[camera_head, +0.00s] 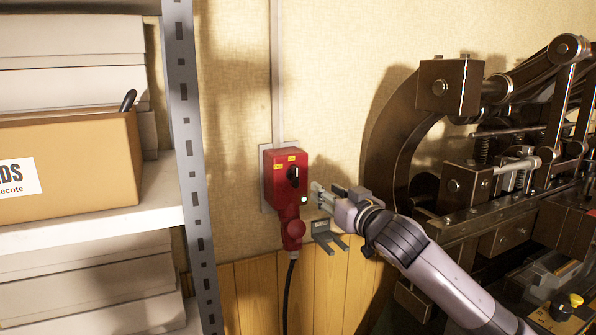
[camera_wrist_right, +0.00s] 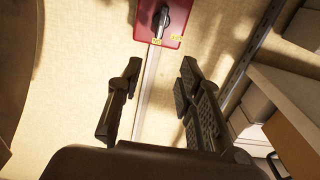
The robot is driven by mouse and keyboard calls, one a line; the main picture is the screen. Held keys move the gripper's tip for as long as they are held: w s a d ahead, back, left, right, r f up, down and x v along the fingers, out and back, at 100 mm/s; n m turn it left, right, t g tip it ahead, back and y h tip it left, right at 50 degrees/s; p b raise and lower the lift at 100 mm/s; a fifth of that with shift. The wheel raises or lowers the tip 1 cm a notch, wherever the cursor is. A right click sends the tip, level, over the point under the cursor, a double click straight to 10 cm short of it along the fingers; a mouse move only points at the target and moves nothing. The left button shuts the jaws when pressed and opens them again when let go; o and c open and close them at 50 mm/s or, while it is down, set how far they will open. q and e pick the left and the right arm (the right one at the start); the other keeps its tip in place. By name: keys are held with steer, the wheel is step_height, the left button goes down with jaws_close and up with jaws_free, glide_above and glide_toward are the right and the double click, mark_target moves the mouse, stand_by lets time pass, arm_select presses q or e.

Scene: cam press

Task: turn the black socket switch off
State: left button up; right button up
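A red socket box (camera_head: 283,163) is mounted on the wall in the head view, with yellow labels near its top. The black socket switch (camera_head: 293,175) is a rotary knob on its front, roughly upright. My right gripper (camera_head: 316,194) is just right of the box, near the green light. Its fingers (camera_wrist_right: 158,70) are apart and empty, short of the knob in the wrist view. My left gripper is out of view.
A red plug (camera_head: 294,232) with a black cable hangs under the box. A metal shelf with boxes (camera_head: 70,158) stands left; a dark press machine (camera_head: 480,190) fills the right.

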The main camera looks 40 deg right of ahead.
mark_target(297, 172)
steer(key=p+x, duration=0.3)
steer(key=x, duration=0.5)
steer(key=p+x, duration=0.3)
steer(key=x, duration=0.4)
steer(key=shift+w+d, duration=0.3)
steer(key=shift+d, duration=0.05)
steer(key=shift+w+d+f, duration=0.1)
steer(key=shift+w, duration=0.4)
steer(key=shift+c, duration=0.3)
jaws_close()
